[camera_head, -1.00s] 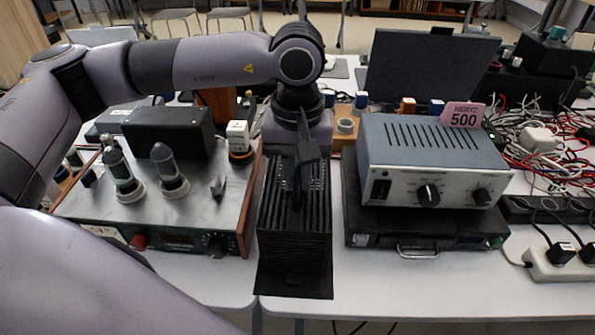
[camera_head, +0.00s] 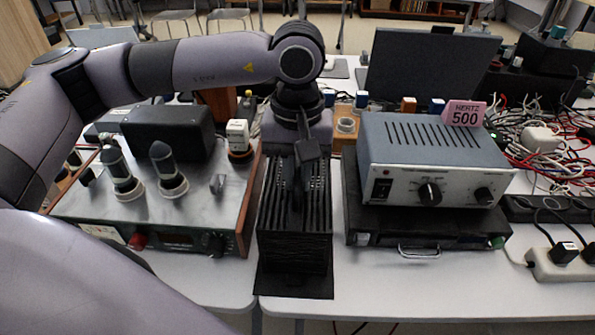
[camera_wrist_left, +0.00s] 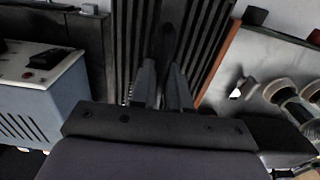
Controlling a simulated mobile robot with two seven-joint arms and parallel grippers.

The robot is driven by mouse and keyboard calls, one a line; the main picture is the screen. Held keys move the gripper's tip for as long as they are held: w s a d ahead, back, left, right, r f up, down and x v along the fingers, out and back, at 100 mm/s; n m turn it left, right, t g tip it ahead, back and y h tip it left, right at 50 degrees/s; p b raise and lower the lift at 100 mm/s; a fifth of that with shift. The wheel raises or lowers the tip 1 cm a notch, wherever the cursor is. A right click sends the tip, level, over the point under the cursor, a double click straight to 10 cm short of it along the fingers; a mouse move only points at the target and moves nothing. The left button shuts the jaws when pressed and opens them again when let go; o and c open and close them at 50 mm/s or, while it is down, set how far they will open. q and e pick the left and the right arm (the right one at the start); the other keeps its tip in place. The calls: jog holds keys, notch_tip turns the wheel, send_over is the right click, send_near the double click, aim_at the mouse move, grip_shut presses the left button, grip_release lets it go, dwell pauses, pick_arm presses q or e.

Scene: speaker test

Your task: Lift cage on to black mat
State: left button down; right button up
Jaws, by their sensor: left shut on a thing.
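The black slatted cage (camera_head: 294,235) stands upright between the tube amplifier and the grey meter box in the head view. Its dark slats fill the upper middle of the left wrist view (camera_wrist_left: 205,40). The black mat (camera_head: 294,286) lies flat on the white table and shows in front of the cage's base. My left gripper (camera_head: 302,190) reaches down onto the cage's top and is shut on it. Its fingers also show in the left wrist view (camera_wrist_left: 166,90). The fingers and wrist hide part of the cage's top. My right gripper is not in view.
The tube amplifier (camera_head: 205,215) stands close on the left. Tangled cables (camera_head: 535,145) and a power strip (camera_head: 560,262) lie far right.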

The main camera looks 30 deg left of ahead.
pick_arm(q)
jog(key=shift+f, duration=0.25)
jog(key=c, duration=1)
grip_release()
jog(key=shift+c, duration=0.2)
notch_tip(320, 180, up, 7)
jog(key=shift+r, duration=0.15)
